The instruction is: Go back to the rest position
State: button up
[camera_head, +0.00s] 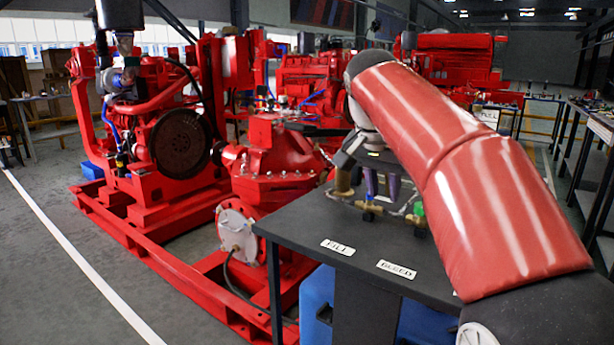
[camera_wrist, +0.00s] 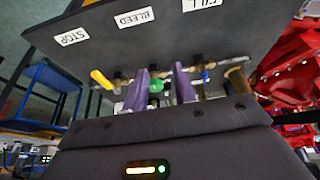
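My gripper (camera_head: 382,184) is over the dark table (camera_head: 310,220), with its two purple fingers pointing down beside the brass valve fittings (camera_head: 369,212). In the wrist view my gripper (camera_wrist: 162,88) has its fingers apart, with nothing seen clamped between them. A green knob (camera_wrist: 156,86) shows in the gap, beyond or between the fingers; I cannot tell its exact depth. The green knob (camera_head: 418,209) also shows right of the fingers in the head view. A yellow handle (camera_wrist: 101,79) and a blue handle (camera_wrist: 205,77) lie on either side. My red arm partly hides the table.
Labels FILL (camera_head: 338,247) and BLEED (camera_head: 396,270) lie on the table; a STOP label (camera_wrist: 72,37) shows in the wrist view. A red pump (camera_head: 265,170) and engine (camera_head: 165,130) stand left of the table. Open floor (camera_head: 50,280) lies at the far left.

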jog(key=s+d+f+n+t+y, duration=0.1)
jog(key=s+f+n, duration=0.6)
jog(key=s+f, duration=1.4)
jog(key=s+y, duration=0.1)
jog(key=s, duration=0.2)
jog(key=shift+s+d+f+t+y, duration=0.2)
jog(key=shift+s+d+t+y, duration=0.1)
jog(key=shift+t, duration=0.1)
